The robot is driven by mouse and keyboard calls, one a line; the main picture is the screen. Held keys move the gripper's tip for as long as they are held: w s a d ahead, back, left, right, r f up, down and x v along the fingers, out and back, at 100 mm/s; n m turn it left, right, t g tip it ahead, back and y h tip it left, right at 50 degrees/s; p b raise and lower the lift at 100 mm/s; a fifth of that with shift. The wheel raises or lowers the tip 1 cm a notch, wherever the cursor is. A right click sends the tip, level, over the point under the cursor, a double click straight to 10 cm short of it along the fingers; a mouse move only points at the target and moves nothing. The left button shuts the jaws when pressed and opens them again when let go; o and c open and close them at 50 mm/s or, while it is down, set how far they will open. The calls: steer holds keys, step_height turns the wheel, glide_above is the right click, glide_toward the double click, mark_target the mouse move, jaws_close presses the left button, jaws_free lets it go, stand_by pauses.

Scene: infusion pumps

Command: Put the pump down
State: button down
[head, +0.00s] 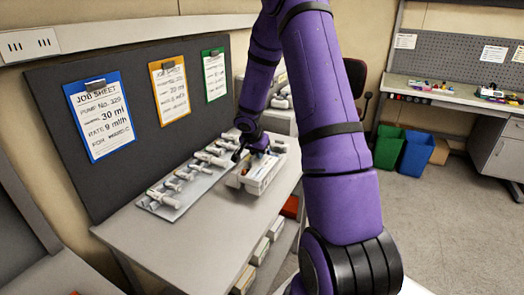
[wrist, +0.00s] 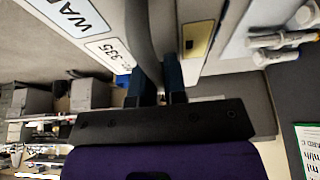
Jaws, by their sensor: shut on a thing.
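The pump (head: 262,180) is a white, box-like body at the far right part of the grey table (head: 150,245) in the head view. In the wrist view the pump (wrist: 105,22) fills the top, with a label starting "WA" and a tag reading "335". My gripper (wrist: 156,78) has blue fingertips shut on the pump's grey handle (wrist: 152,30). In the head view my gripper (head: 244,150) is at the pump's top, partly hidden by my arm. I cannot tell whether the pump's underside touches the table.
A pale tray (head: 172,213) with several syringes lies left of the pump. The table's front is bare. Blue, orange and green job sheets (head: 99,115) hang on the dark panel behind. Boxes (head: 262,250) sit on a lower shelf. Coloured bins (head: 388,146) stand on the floor at right.

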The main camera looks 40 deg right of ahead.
steer(key=shift+d+f, duration=0.15)
steer(key=shift+f, duration=1.3)
steer(key=c, duration=1.2)
jaws_free()
steer(key=shift+f, duration=0.15)
steer(key=shift+o, duration=0.2)
